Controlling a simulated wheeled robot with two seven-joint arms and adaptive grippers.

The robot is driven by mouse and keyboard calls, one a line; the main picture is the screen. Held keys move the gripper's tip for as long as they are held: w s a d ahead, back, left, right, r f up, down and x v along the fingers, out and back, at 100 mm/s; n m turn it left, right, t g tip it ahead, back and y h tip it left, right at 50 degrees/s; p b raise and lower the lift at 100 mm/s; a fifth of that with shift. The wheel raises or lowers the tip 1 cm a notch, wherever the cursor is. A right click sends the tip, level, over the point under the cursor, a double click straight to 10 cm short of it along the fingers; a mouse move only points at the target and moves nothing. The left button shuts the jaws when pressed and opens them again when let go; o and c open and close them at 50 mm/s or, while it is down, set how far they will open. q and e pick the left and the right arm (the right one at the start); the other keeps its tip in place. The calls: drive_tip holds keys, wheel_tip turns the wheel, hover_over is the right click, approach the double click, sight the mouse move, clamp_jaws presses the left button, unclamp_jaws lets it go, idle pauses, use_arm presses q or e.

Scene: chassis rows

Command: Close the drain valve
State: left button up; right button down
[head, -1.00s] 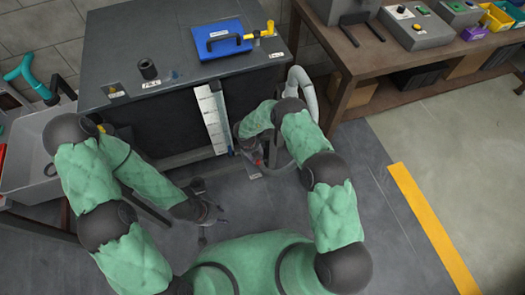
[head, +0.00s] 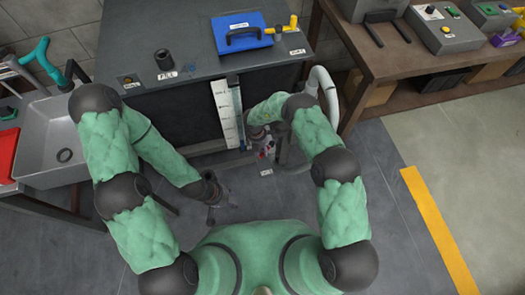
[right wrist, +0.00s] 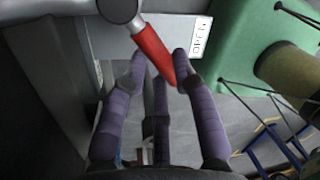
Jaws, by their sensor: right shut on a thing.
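The drain valve shows as a red lever handle (right wrist: 155,52) on a grey metal stem in the right wrist view, slanting down to the right. A white label (right wrist: 202,38) sits beside it. My right gripper (right wrist: 162,80) has its purple fingers around the red handle and is shut on it. In the head view, my right gripper (head: 266,151) is low at the front of the dark tank (head: 160,110), and the valve there is mostly hidden by it. My left gripper (head: 219,199) hangs empty above the floor, its fingers spread.
A white level gauge (head: 227,113) runs down the tank's front. A sink (head: 55,140) stands left, a workbench (head: 380,55) right.

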idle(0.3)
drive_tip(key=c, duration=1)
unclamp_jaws()
drive_tip(key=shift+r, duration=0.1)
wheel_tip(320, 180, up, 10)
drive_tip(key=shift+f, duration=0.1)
